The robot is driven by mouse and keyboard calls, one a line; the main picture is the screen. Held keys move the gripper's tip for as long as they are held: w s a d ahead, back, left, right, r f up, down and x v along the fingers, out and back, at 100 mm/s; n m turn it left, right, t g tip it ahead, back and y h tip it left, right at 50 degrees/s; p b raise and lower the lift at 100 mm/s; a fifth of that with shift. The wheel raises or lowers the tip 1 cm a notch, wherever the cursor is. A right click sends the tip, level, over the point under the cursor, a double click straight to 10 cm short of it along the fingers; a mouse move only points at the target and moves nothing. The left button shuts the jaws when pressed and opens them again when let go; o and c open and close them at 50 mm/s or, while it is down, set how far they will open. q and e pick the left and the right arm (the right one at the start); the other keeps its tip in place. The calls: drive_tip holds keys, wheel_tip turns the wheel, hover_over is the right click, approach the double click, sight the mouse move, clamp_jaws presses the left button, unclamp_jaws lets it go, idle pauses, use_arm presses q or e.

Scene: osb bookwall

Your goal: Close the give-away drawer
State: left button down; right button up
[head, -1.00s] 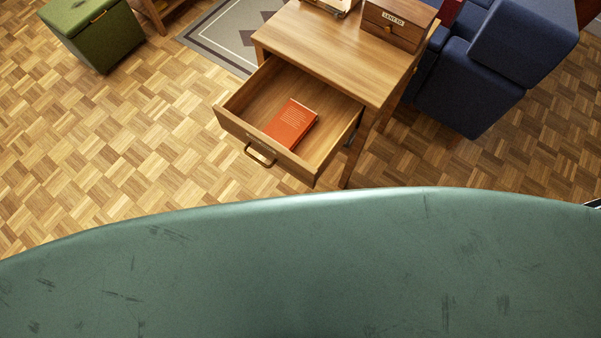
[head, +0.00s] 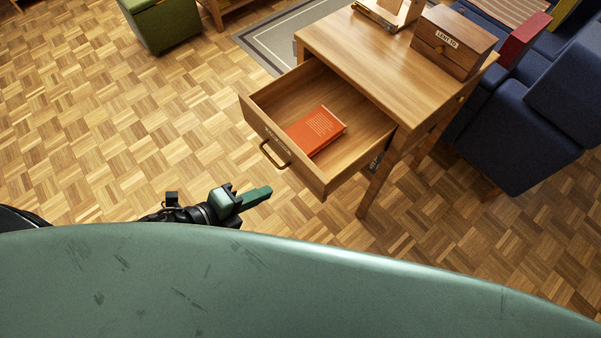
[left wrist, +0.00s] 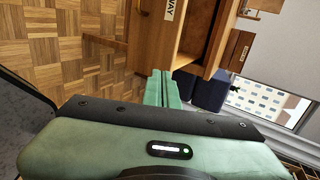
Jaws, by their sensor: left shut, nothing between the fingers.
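The give-away drawer (head: 262,152) is pulled well out of the wooden side table (head: 360,58). A red-orange book (head: 318,130) lies flat inside it. A handle (head: 274,154) is on its front panel. My left gripper (head: 258,194) is shut and empty, in front of the drawer front and apart from it. In the left wrist view the closed fingers (left wrist: 162,88) point toward the drawer (left wrist: 178,30), whose label shows the letters "WAY". My right gripper is not in view.
A small wooden box labelled "LENT TO" (head: 452,42) stands on the table top. A blue armchair (head: 520,130) is close on the right. A green storage box (head: 165,22) stands at the far left. The parquet floor in front of the drawer is clear.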

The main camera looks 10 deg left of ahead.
sight(310, 168)
use_arm(q)
drive_tip(key=shift+w+d+r+p+x, duration=0.1)
drive_tip(key=shift+w+r+p+x, duration=0.15)
drive_tip(key=shift+x, duration=1.7)
drive_tip(key=shift+w+d+r+p+x, duration=0.1)
drive_tip(key=shift+r+x, duration=0.25)
drive_tip(key=shift+x, duration=1.55)
drive_tip(key=shift+w+d+r+p+x, duration=0.1)
drive_tip(key=shift+r+p+x, duration=0.15)
drive_tip(key=shift+x, duration=1.7)
drive_tip(key=shift+w+d+r, duration=0.15)
drive_tip(key=shift+w+d, duration=0.3)
drive_tip(key=shift+w, duration=0.05)
drive_tip(key=w+d, duration=1.5)
drive_tip(key=w, duration=0.4)
drive_tip(key=shift+w, duration=0.25)
drive_tip(key=shift+d+r, duration=0.1)
